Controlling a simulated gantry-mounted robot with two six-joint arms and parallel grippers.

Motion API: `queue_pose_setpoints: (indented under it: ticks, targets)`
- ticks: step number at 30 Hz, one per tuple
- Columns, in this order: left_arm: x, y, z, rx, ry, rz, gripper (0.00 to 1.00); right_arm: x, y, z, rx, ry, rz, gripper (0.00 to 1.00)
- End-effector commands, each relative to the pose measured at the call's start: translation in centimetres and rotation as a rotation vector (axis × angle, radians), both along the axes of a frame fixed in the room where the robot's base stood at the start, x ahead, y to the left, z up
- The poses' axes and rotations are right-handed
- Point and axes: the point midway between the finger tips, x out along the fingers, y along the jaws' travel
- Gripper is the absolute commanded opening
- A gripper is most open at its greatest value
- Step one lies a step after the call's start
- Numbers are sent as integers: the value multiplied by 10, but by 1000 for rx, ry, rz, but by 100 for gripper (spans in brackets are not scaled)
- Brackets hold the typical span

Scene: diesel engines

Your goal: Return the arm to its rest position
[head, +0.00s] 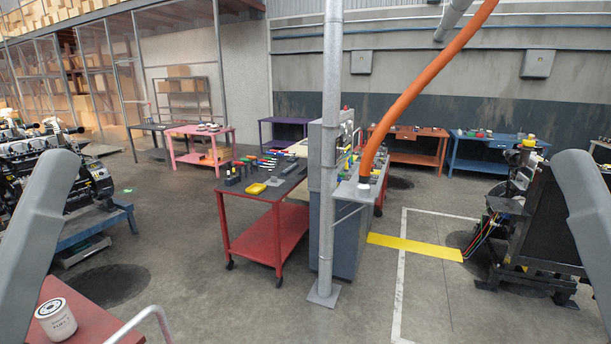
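Only a grey link of my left arm (36,240) shows at the left edge, slanting down out of the picture. A matching grey link of my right arm (590,215) shows at the right edge. Neither gripper is in view, so I cannot see their fingers or whether they hold anything.
A white filter canister (56,319) stands on a red surface (105,318) at bottom left. Engines flank me on the left (90,185) and right (530,210). A red tool cart (265,230) and a grey pole (328,150) stand ahead. Floor between is open.

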Motion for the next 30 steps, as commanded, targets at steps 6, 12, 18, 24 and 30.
queue_pose_setpoints:
  ticks: [6, 12, 18, 24, 30]
  targets:
    - [0, 0, 134, -1, 0, -2, 80, 0, 0, 134, 0, 0, 0, 50]
    - [0, 0, 204, -1, 1, -2, 80, 0, 0, 204, 0, 0, 0, 50]
    - [0, 0, 219, -1, 1, -2, 80, 0, 0, 219, 0, 1, 0, 50]
    - [0, 0, 216, -1, 0, -2, 80, 0, 0, 215, 0, 1, 0, 50]
    - [0, 0, 216, -1, 0, -2, 80, 0, 0, 215, 0, 1, 0, 50]
